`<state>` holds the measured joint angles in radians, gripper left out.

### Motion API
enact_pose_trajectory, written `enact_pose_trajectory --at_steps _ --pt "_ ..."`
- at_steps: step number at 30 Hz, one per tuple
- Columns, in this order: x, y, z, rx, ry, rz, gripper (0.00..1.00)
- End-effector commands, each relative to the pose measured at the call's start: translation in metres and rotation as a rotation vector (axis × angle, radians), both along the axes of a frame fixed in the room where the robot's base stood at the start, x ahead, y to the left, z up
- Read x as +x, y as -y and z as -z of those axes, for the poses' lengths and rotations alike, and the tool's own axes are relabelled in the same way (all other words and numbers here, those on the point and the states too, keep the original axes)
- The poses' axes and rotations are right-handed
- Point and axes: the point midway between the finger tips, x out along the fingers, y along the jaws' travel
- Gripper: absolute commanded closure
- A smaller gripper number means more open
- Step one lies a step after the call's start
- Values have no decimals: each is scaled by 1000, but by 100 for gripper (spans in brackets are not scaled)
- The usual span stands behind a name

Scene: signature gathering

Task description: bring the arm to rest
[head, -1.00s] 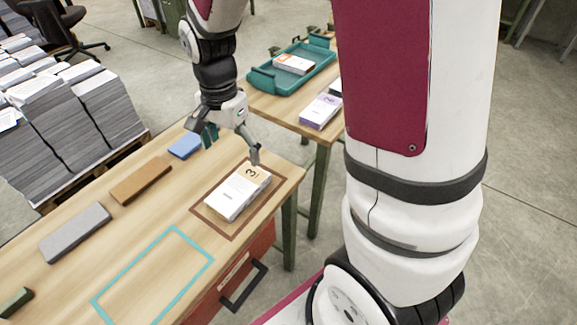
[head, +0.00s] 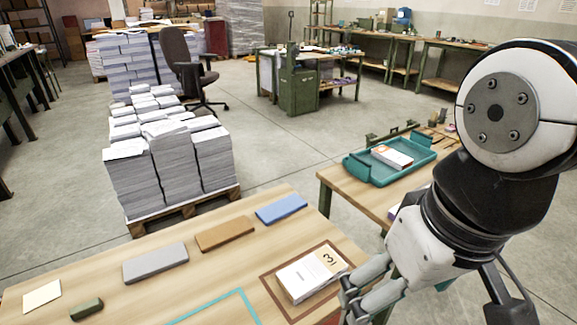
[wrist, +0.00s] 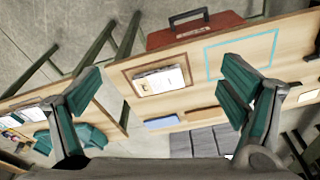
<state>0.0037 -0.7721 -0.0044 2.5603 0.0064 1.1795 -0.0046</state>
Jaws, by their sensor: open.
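My gripper (head: 432,298) is at the right of the head view, off the right front of the wooden table (head: 215,262). In the wrist view my gripper (wrist: 160,76) has its two teal-padded fingers spread wide with nothing between them. The white stack marked 3 (head: 306,277) lies flat inside the brown outline (head: 272,291) on the table. The stack also shows in the wrist view (wrist: 160,80), beyond the fingers and apart from them. One finger overlaps the table's near edge in the head view; contact there cannot be told.
Blue (head: 281,209), brown (head: 225,233) and grey (head: 155,262) blocks lie along the table's far side. A teal outline (head: 238,294) is empty where visible. A teal tray (head: 372,174) stands on the second table. A red case (wrist: 196,32) is beside the first table. Paper stacks (head: 185,170) stand behind.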

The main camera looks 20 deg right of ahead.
Motion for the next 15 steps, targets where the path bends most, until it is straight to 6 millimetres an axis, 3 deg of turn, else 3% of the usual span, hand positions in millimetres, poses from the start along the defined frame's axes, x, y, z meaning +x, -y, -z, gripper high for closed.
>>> enact_pose_trajectory --at_steps 9,15 --pt "0 0 -3 -1 3 -3 9" --pt "-1 1 -39 -5 54 -2 9"
